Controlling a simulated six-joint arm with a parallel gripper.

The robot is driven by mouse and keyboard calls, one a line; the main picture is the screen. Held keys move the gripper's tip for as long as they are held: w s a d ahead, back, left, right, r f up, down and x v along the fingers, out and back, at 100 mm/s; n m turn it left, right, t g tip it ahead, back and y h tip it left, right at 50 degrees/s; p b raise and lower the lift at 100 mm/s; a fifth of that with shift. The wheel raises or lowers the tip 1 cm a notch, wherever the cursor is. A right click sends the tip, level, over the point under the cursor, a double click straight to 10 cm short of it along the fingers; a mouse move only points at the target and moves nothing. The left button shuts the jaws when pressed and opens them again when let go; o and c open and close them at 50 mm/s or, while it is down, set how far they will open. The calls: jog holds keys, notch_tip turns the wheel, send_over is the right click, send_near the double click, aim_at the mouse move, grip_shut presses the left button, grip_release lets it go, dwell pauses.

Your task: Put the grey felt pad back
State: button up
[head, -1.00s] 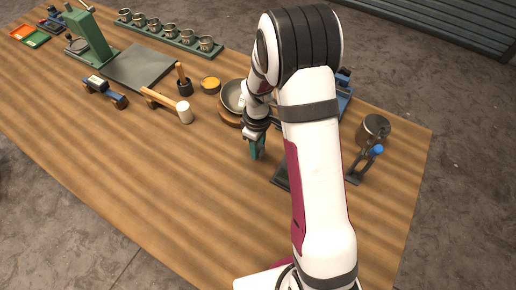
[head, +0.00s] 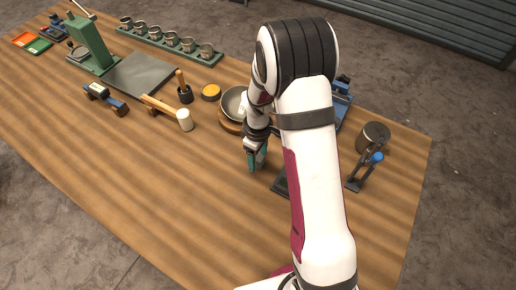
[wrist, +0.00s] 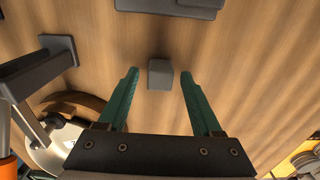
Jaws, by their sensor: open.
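A small grey block, which looks like the grey felt pad (wrist: 160,78), lies on the wooden table in the wrist view. My gripper (wrist: 160,71) is open, with one teal finger on each side of the pad and a gap on both sides. The pad appears beyond or level with the fingertips; the exact height between them I cannot tell. In the head view my gripper (head: 256,162) points down over the table in front of the bowl. The pad is not visible there, hidden by the gripper and arm.
A metal bowl (head: 233,101) on a wooden ring stands just behind the gripper. A dark stand (wrist: 40,68) is at the left in the wrist view. A mallet (head: 167,112) lies further left, and a dark cup (head: 373,136) stands right. The front left table is clear.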

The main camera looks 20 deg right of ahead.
aim_at(258, 157)
jog(key=s+r+m, duration=0.2)
jog(key=r, duration=0.6)
jog(key=s+r+m, duration=0.1)
jog(key=s+r, duration=0.2)
jog(key=r, duration=0.5)
jog(key=s+a+r+m+y, duration=0.1)
jog(key=s+m, duration=0.4)
jog(key=s, duration=0.5)
jog(key=s+a+r+m, duration=0.3)
jog(key=s+m, duration=0.3)
jog(key=s, duration=0.4)
jog(key=shift+a+r+m+y, duration=0.25)
jog(key=shift+a+m+y, duration=0.05)
jog(key=shift+a+y, duration=0.1)
